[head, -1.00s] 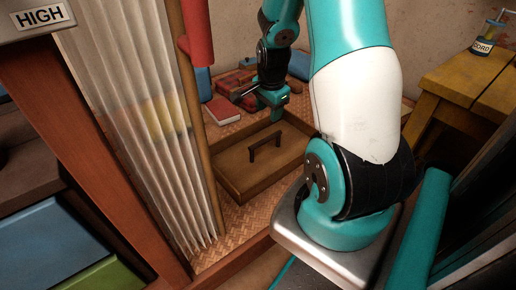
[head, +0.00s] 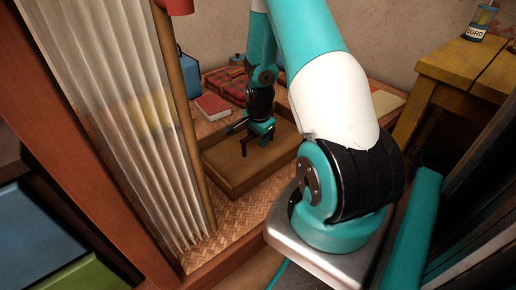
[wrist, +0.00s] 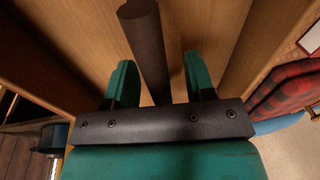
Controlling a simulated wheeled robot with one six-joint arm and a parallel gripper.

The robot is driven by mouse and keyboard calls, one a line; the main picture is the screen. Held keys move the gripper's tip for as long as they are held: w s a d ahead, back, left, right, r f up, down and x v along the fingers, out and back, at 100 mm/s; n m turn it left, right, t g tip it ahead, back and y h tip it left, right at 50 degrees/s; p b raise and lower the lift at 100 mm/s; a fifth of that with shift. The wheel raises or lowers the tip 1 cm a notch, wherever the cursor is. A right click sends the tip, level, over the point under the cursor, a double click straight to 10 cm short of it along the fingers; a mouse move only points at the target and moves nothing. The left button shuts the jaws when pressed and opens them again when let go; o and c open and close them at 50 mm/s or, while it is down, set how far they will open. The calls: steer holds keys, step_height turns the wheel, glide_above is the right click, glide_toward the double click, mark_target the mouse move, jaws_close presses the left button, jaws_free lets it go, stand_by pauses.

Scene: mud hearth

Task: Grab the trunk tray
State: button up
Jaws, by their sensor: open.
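The trunk tray (head: 226,181) is a shallow brown wooden tray lying on the woven floor in the head view. Its dark bar handle (head: 243,149) stands up from the middle, mostly hidden by my gripper. My gripper (head: 259,138) is down over the handle inside the tray's outline. In the wrist view, the dark handle (wrist: 147,40) runs between the two teal fingers of my gripper (wrist: 158,82). The fingers are open, one on each side of the bar, with a visible gap on both sides. The tray's wooden bottom (wrist: 90,35) shows behind them.
A pale curtain (head: 140,120) and wooden pole (head: 185,110) stand close on the left. A yellow table (head: 460,68) stands at the right.

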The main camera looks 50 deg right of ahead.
steer(key=shift+f, duration=0.4)
steer(key=shift+c, duration=0.5)
jaws_close()
